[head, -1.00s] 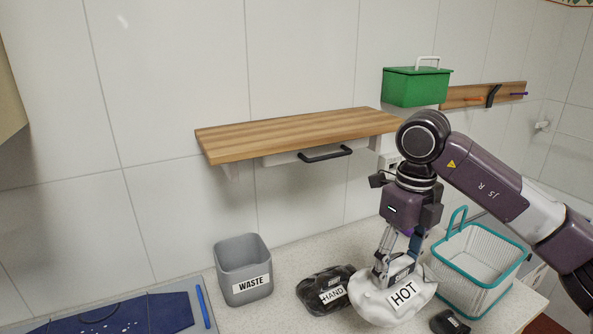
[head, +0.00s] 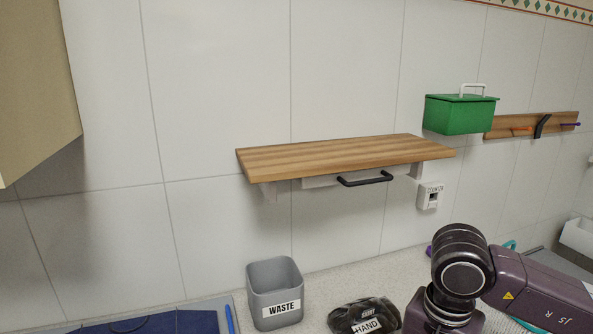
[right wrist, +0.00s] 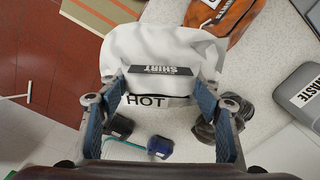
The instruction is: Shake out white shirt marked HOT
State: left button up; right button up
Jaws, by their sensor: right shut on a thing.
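The white shirt (right wrist: 165,48) is a bunched, rounded bundle in the right wrist view, with a dark SHIRT label and a HOT label. My right gripper (right wrist: 160,92) has its two fingers on either side of the bundle's near part and is shut on it. Below the shirt, the counter and floor show, so it seems held up, though its height is hard to tell. In the head view only my right wrist shows at the bottom edge; its fingers and the shirt are out of frame. My left gripper is in neither view.
The grey WASTE bin (head: 275,300) and black HAND bundle (head: 366,314) stand on the counter. A wooden shelf (head: 340,152) with a drawer handle juts from the wall above. A green box (head: 460,115) is at upper right. An orange bundle (right wrist: 232,20) shows in the wrist view.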

jog(key=s+f+n, duration=0.1)
jog(key=n, duration=0.1)
jog(key=s+a+f+n, duration=0.1)
jog(key=s+n, duration=0.1)
jog(key=n, duration=0.1)
jog(key=s+n, duration=0.1)
jog(key=n, duration=0.1)
jog(key=shift+s+a+f+n+b, duration=0.2)
jog(key=shift+f+n+b, duration=0.1)
jog(key=shift+f, duration=0.1)
jog(key=shift+n, duration=0.3)
notch_tip(320, 180, up, 9)
jog(key=shift+f, duration=0.1)
jog(key=f, duration=0.5)
jog(key=s+f, duration=0.1)
jog(key=f, duration=0.2)
jog(key=shift+a+f, duration=0.1)
jog(key=shift+f, duration=0.1)
jog(key=shift+w, duration=0.3)
jog(key=r, duration=0.8)
jog(key=shift+w+d+r, duration=0.15)
jog(key=shift+d+r, duration=0.05)
jog(key=shift+r, duration=0.1)
jog(key=f, duration=0.9)
jog(key=shift+s+a+f, duration=0.15)
jog(key=shift+s+a, duration=0.1)
jog(key=shift+s, duration=0.1)
jog(key=shift+w, duration=0.2)
jog(key=shift+d, duration=0.2)
